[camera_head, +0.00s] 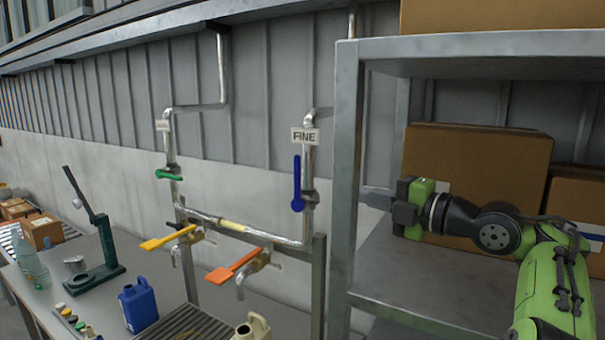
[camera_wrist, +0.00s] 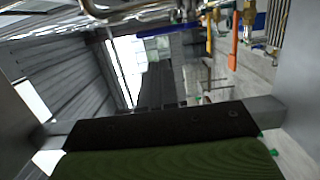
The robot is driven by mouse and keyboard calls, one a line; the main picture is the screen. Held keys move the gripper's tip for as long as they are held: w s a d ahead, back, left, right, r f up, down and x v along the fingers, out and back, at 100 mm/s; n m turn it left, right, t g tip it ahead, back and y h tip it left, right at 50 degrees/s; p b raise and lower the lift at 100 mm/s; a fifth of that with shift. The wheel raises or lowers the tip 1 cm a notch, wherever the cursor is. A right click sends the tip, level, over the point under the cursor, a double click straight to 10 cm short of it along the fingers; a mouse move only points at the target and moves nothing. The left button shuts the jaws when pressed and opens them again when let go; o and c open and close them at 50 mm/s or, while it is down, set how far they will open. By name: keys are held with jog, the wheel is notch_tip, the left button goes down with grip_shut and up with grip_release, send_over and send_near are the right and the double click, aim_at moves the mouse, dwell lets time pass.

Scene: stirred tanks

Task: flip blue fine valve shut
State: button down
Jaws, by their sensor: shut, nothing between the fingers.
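The blue fine valve lever (camera_head: 297,183) stands upright, in line with the vertical metal pipe, below the white FINE sign (camera_head: 305,136). My gripper (camera_head: 368,197) is at the right of the lever, apart from it, pointing left beside the grey shelf post. Its fingers are shut and empty; the post partly hides their tips. In the wrist view a blue bar (camera_wrist: 172,28), likely this lever, shows near the top, beyond the dark gripper body.
The shelf post (camera_head: 345,180) stands between my gripper and the pipes. Cardboard boxes (camera_head: 470,170) are behind my arm. A green lever (camera_head: 169,175), a yellow lever (camera_head: 165,240) and an orange lever (camera_head: 233,266) sit on the other pipes. A blue jug (camera_head: 138,306) stands on the bench below.

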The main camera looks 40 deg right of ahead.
jog(key=w, duration=0.1)
jog(key=p, duration=0.4)
send_near(297, 180)
jog(key=w, duration=0.6)
jog(key=shift+w+a+r, duration=0.1)
jog(key=shift+w+r, duration=0.1)
jog(key=shift+w, duration=0.1)
